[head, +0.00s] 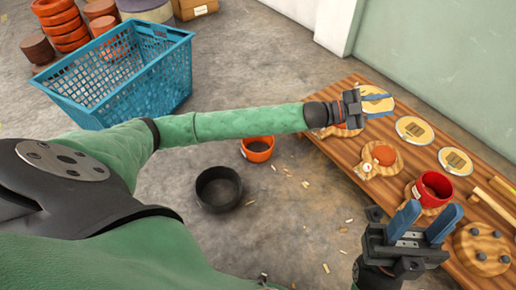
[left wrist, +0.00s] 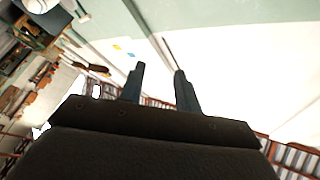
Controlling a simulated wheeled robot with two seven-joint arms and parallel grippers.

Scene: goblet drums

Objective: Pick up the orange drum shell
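An orange, open-topped round shell (head: 257,155) stands on the floor left of the workbench, below my left forearm. Another orange piece (head: 340,131) on the bench is mostly hidden by my left wrist, so its shape is unclear. My left gripper (head: 379,104) is over the bench's far end, its blue fingers apart. The left wrist view shows these fingers (left wrist: 160,92) with nothing between them. My right gripper (head: 425,222) is open and empty at the lower right, in front of the bench. A red shell (head: 433,190) stands on the bench beyond it.
The wooden bench (head: 340,155) holds round discs and a small board with an orange disc (head: 383,154). A black pot (head: 218,189) stands on the floor among scattered chips. A blue basket (head: 125,75) and stacked drums (head: 62,22) are at upper left.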

